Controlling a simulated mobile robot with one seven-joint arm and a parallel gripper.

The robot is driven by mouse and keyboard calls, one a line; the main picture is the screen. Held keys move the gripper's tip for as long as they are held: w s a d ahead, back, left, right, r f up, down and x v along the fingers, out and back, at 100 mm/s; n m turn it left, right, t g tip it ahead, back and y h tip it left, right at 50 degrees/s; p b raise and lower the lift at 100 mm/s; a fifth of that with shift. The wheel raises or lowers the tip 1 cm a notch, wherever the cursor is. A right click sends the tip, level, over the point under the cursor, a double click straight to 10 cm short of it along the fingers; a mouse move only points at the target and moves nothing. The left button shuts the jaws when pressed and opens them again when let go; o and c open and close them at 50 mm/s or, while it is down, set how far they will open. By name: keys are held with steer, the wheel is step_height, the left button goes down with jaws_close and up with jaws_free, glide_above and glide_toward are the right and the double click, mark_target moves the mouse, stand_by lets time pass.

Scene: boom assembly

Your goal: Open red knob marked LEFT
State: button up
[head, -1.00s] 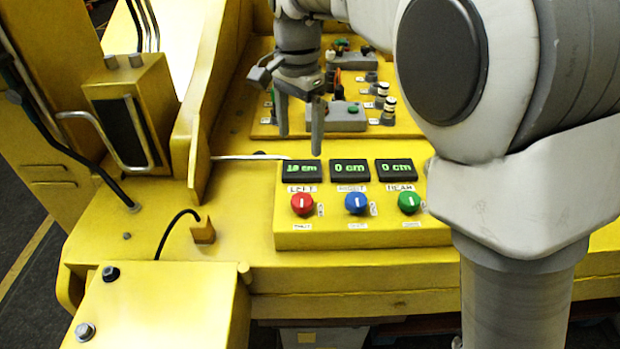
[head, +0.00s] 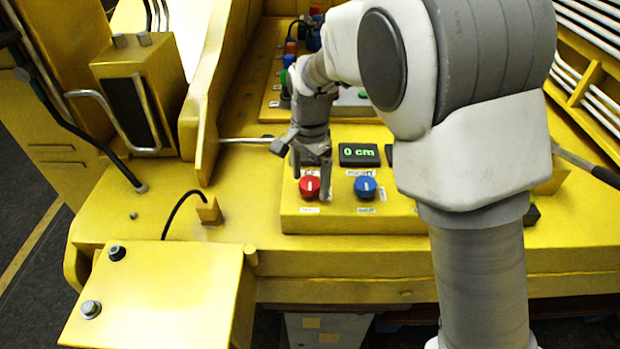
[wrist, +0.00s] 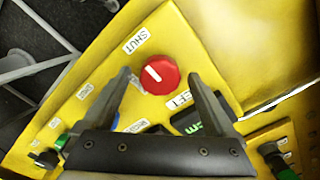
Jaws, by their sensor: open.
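The red knob (head: 309,187) sits on the yellow control panel (head: 400,226), with a white line on its face. In the wrist view the red knob (wrist: 160,75) has a SHUT label (wrist: 136,41) on one side and a LEFT label (wrist: 180,101) on the other. My gripper (head: 311,176) is open and points down over the knob. In the wrist view my gripper's (wrist: 160,78) two fingertips lie on either side of the knob, with gaps showing. I cannot tell whether the tips are level with it. The LEFT display (wrist: 188,121) is partly hidden.
A blue knob (head: 365,187) is to the right of the red one, below a display reading 0 cm (head: 359,155). My arm hides the panel's right part. A yellow upright plate (head: 190,121) stands left of the panel. The panel's front strip is clear.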

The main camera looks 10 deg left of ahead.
steer(key=c, duration=1.4)
steer(key=shift+o, duration=0.2)
steer(key=shift+n, duration=0.3)
steer(key=n, duration=0.3)
steer(key=shift+n+p, duration=0.3)
steer(key=n, duration=0.4)
steer(key=n+p, duration=0.1)
steer(key=n, duration=0.4)
steer(key=shift+n+p, duration=0.35)
steer(key=shift+n, duration=1.95)
